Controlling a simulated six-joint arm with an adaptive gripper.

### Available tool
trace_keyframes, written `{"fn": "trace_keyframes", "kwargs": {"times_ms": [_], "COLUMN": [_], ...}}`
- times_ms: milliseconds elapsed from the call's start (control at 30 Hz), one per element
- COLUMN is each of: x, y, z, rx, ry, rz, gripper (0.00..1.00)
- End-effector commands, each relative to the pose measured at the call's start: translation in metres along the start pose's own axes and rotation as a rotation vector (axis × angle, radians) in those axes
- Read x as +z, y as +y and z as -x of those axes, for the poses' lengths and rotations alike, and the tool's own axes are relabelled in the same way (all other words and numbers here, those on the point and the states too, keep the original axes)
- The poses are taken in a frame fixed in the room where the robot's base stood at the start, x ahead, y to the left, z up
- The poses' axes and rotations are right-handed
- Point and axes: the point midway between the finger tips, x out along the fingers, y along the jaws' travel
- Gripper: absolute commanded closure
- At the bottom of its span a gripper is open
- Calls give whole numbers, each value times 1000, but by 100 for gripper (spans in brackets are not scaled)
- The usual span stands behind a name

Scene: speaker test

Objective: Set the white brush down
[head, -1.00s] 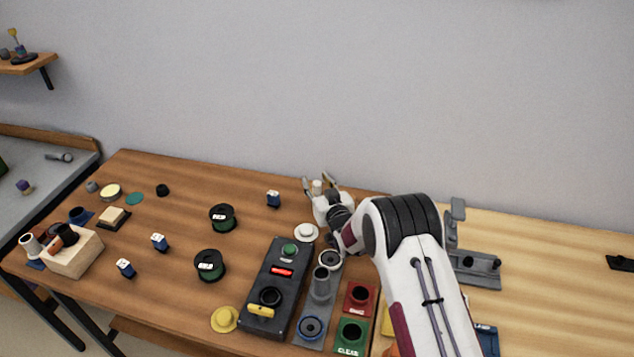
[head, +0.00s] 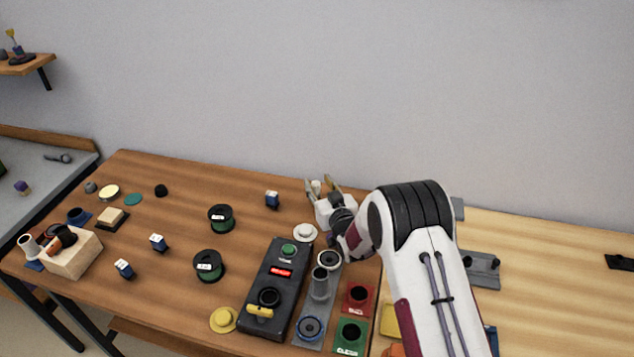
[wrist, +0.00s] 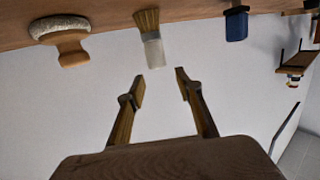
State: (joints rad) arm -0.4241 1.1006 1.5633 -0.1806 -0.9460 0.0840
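The white brush (wrist: 152,48) has a pale handle and tan bristles. In the wrist view, which is upside down, it stands on its bristles on the wooden table, handle up. My gripper (wrist: 159,75) is open, with its two fingers spread apart. The handle's end lies just beyond the fingertips, and the fingers do not close on it. In the head view the pale handle (head: 316,187) shows between the fingers of my gripper (head: 324,183), near the table's back edge. The bristles are hidden there.
A wooden-handled grey pad (wrist: 62,32) and a blue block (wrist: 236,24) flank the brush in the wrist view. In the head view, a black control box (head: 275,285) and a white knobbed disc (head: 305,232) stand in front of my gripper. Green-black spools (head: 221,218) lie to the left.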

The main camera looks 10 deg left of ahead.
Motion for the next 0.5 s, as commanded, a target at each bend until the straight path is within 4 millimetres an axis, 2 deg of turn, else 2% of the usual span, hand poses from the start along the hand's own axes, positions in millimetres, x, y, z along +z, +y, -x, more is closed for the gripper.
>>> {"fn": "trace_keyframes", "kwargs": {"times_ms": [33, 200, 500], "x": [-11, -32, -60], "y": [0, 0, 0], "z": [0, 3, 8], "rx": [0, 0, 0], "ry": [7, 7, 5], "rz": [1, 1, 0], "gripper": [65, 65, 65]}}
